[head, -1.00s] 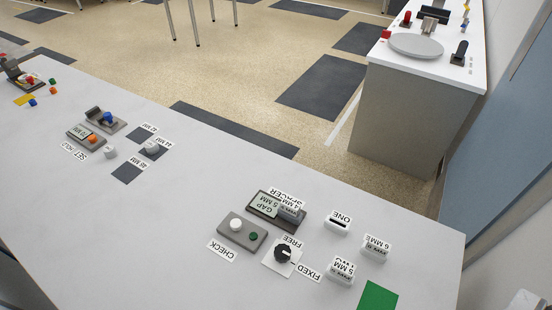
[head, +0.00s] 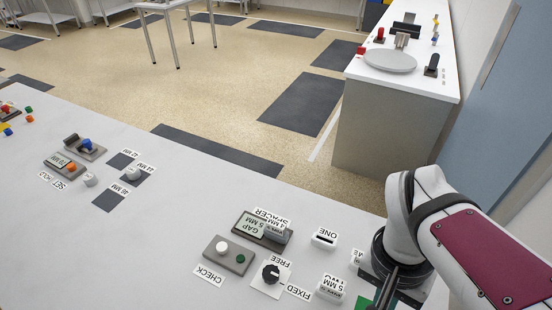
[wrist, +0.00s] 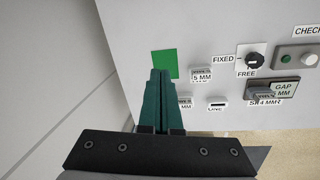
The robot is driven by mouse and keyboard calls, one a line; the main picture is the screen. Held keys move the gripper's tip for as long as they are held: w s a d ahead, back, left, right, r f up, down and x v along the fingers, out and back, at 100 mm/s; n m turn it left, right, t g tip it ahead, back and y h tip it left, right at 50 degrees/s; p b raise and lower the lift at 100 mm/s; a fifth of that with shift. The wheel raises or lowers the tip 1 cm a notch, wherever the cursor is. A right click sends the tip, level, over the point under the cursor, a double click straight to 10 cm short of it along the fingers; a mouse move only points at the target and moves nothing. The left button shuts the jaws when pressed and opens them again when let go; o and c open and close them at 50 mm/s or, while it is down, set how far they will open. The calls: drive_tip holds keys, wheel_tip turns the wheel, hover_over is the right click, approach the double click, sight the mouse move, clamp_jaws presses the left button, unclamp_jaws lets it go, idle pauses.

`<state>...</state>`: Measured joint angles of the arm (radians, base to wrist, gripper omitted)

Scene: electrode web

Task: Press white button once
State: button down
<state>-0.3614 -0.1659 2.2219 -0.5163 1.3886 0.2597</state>
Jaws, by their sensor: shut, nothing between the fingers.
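The white button (head: 222,245) sits on a grey panel with a green light beside it, above the CHECK label (head: 209,275) in the head view. In the wrist view the white button (wrist: 309,59) is near the right edge. My gripper (wrist: 160,72) is shut and empty, its green fingers over the table beside the green square, well apart from the button. In the head view my arm comes in from the right, and the fingertips are not clearly seen.
A black knob (head: 271,272) with FREE and FIXED labels, a GAP display unit (head: 251,227) with a spacer block, a 5 MM block (head: 330,288) and a ONE block (head: 324,238) stand near the panel. A green square (wrist: 164,64) lies by the fingers. The table's middle is clear.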

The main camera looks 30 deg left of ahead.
drive_tip(key=w+a+n+t+h, duration=0.1)
drive_tip(key=w+a+n+h, duration=0.1)
drive_tip(key=w+a, duration=0.4)
drive_tip(key=n+t, duration=0.6)
drive_tip(key=t, duration=0.2)
hover_over(219, 250)
wheel_tip(219, 250, down, 9)
drive_tip(key=shift+f+y, duration=0.2)
drive_tip(key=shift+y, duration=0.2)
drive_tip(key=shift+s, duration=0.1)
drive_tip(key=shift+f, duration=4.4)
drive_tip(key=shift+f, duration=0.4)
